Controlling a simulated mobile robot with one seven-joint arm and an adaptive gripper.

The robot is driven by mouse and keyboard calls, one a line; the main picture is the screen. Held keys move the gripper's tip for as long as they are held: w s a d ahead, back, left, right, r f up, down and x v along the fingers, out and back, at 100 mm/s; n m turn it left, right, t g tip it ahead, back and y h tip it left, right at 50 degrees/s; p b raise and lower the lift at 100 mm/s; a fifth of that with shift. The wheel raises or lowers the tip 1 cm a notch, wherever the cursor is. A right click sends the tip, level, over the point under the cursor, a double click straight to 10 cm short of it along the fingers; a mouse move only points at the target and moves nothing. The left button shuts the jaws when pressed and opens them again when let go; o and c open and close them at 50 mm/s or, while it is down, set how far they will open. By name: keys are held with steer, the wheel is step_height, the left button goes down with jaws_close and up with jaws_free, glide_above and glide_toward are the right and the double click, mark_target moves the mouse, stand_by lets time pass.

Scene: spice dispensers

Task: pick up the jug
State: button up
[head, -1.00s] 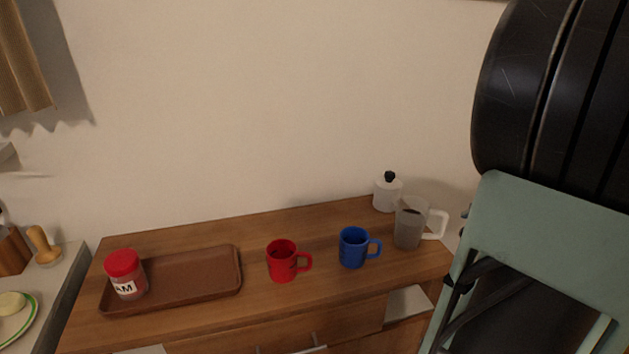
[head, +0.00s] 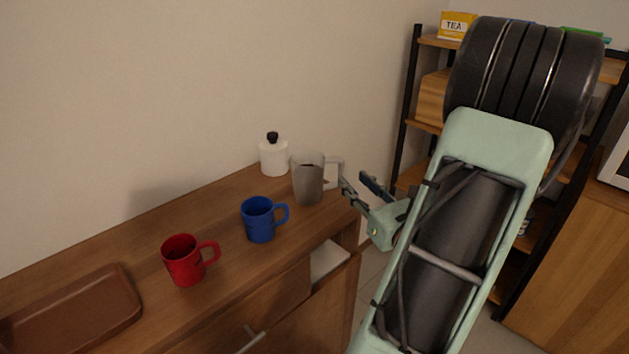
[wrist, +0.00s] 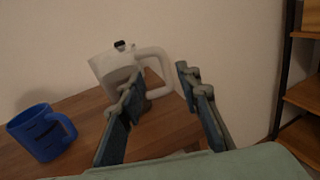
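The jug (head: 307,181) is a translucent grey pitcher with a white handle, upright near the right end of the wooden cabinet top. Its handle points right, toward my gripper (head: 358,188). In the wrist view the jug (wrist: 112,66) is ahead, with its handle showing between my two fingers. My gripper (wrist: 158,92) is open, its fingers spread apart and holding nothing. The left finger overlaps part of the jug's lower body in that view, and I cannot tell whether they touch.
A blue mug (head: 260,219) stands left of the jug, and a red mug (head: 186,260) farther left. A white bottle with a dark top (head: 273,156) is behind the jug. A brown tray (head: 75,312) lies at the left. A shelf unit (head: 410,128) stands at the right.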

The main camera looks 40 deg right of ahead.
mark_target(343, 168)
steer(key=x, duration=0.3)
steer(key=shift+w, duration=0.15)
steer(key=shift+d+f+b+x, duration=0.1)
steer(key=shift+d+b+x, duration=0.1)
steer(key=shift+x, duration=1.15)
steer(key=shift+d+f+b+x, duration=0.15)
steer(key=shift+x, duration=1.2)
jaws_close()
steer(key=shift+r, duration=0.1)
